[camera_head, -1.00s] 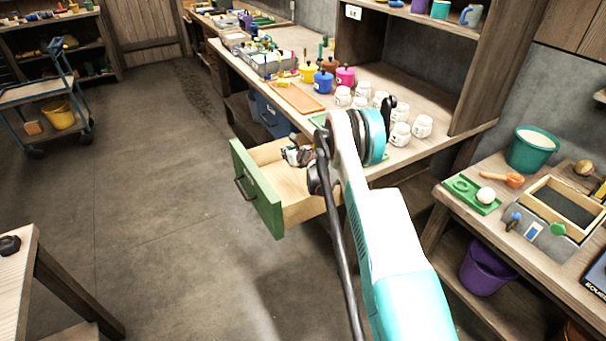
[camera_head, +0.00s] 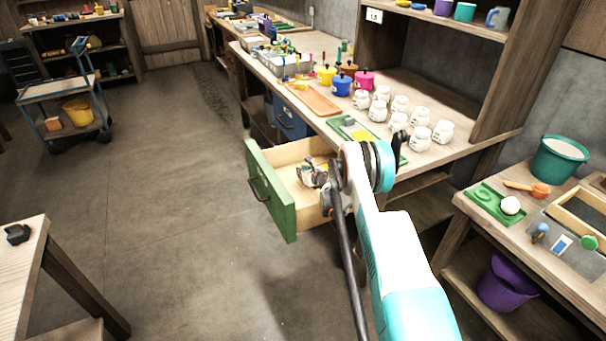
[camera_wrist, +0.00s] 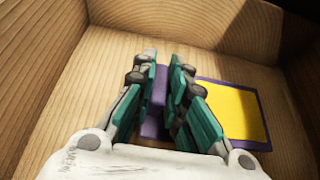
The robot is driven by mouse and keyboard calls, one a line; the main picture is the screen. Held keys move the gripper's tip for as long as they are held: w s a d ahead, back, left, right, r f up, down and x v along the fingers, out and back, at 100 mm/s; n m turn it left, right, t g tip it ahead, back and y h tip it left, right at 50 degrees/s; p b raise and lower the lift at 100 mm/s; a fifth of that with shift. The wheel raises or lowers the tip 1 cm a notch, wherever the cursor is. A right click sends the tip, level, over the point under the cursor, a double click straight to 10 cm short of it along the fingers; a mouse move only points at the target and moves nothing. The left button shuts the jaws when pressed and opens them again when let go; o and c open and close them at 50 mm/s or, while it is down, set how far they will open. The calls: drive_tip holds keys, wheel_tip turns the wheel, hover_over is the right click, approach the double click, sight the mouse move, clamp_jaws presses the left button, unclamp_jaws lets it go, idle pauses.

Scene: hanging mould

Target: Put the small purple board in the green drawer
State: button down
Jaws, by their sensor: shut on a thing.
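The green drawer (camera_head: 272,205) is pulled out from the workbench, with a green front and pale wooden inside. My gripper (camera_head: 312,174) is inside it, over the drawer floor. In the wrist view my gripper (camera_wrist: 160,75) points down at the wooden drawer floor (camera_wrist: 75,110) and is shut on a purple part of the small purple board (camera_wrist: 235,108). The board has a yellow face with a purple rim and shows to the right of the fingers. It lies low, close to the floor; I cannot tell whether it touches. The fingers hide part of it.
The workbench above the drawer holds white jars (camera_head: 400,104), coloured pots (camera_head: 341,85) and an orange tray (camera_head: 314,99). A side bench at the right holds a teal bucket (camera_head: 559,160). The floor left of the drawer (camera_head: 170,200) is clear.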

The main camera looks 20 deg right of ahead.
drive_tip(key=shift+f, duration=0.35)
drive_tip(key=shift+f, duration=0.2)
drive_tip(key=c, duration=1.6)
unclamp_jaws()
drive_tip(key=shift+r, duration=0.15)
drive_tip(key=p+v, duration=0.3)
drive_tip(key=v, duration=0.9)
drive_tip(key=shift+r+p, duration=0.35)
drive_tip(key=shift+r, duration=0.05)
